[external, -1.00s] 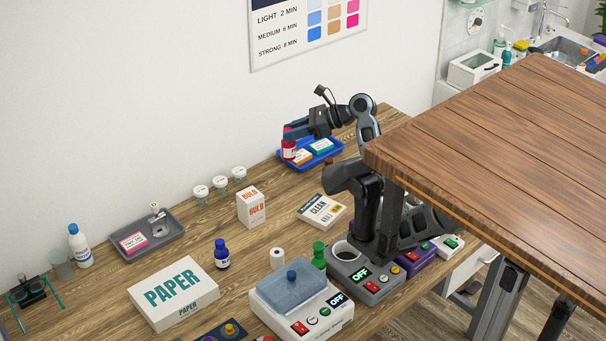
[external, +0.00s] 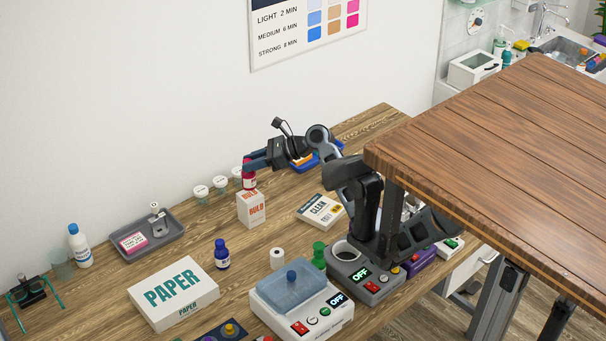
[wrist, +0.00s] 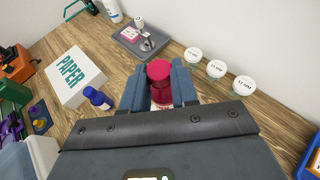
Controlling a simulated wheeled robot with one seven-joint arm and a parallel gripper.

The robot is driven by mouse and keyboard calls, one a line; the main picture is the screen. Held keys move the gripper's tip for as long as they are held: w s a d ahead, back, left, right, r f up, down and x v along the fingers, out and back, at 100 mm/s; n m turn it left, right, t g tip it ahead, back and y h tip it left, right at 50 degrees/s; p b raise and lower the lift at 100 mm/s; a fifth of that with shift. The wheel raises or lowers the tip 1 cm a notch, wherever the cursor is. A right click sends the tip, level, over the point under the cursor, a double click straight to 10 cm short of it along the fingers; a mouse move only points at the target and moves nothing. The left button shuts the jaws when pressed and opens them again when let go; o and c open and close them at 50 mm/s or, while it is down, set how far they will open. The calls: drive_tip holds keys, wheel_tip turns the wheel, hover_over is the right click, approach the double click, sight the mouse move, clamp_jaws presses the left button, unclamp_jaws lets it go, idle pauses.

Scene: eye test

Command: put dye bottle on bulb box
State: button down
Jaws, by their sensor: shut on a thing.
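The dye bottle is the red bottle (external: 249,180) with a pale label; its crimson cap shows in the wrist view (wrist: 159,70). My gripper (external: 250,165) is shut on the bottle, with one finger on each side of it in the wrist view (wrist: 159,88). The bottle is upright. The white and orange bulb box (external: 251,211) stands on the wooden table, with the bottle's lower end at its top edge in the external view. I cannot tell whether they touch. In the wrist view the bulb box is not clearly seen.
Several white-lidded jars (external: 201,193) stand behind the box. A blue bottle (external: 222,254), a PAPER box (external: 172,288) and a CLEAN box (external: 320,210) are around it. A blue tray (external: 338,146) lies at the back and a grey tray (external: 173,233) at the left.

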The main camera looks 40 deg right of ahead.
wheel_tip(320, 180, down, 3)
drive_tip(key=b, duration=0.2)
drive_tip(key=shift+r+b, duration=0.15)
drive_tip(key=shift+b, duration=0.25)
drive_tip(key=shift+r, duration=0.15)
drive_tip(key=c, duration=0.9)
unclamp_jaws()
drive_tip(key=shift+o, duration=0.2)
drive_tip(key=shift+s+r, duration=0.1)
drive_tip(key=shift+r, duration=0.05)
drive_tip(key=p+v, duration=0.2)
drive_tip(key=v, duration=0.9)
drive_tip(key=shift+s+d+p, duration=0.25)
drive_tip(key=shift+d+p, duration=0.1)
drive_tip(key=shift+p, duration=0.05)
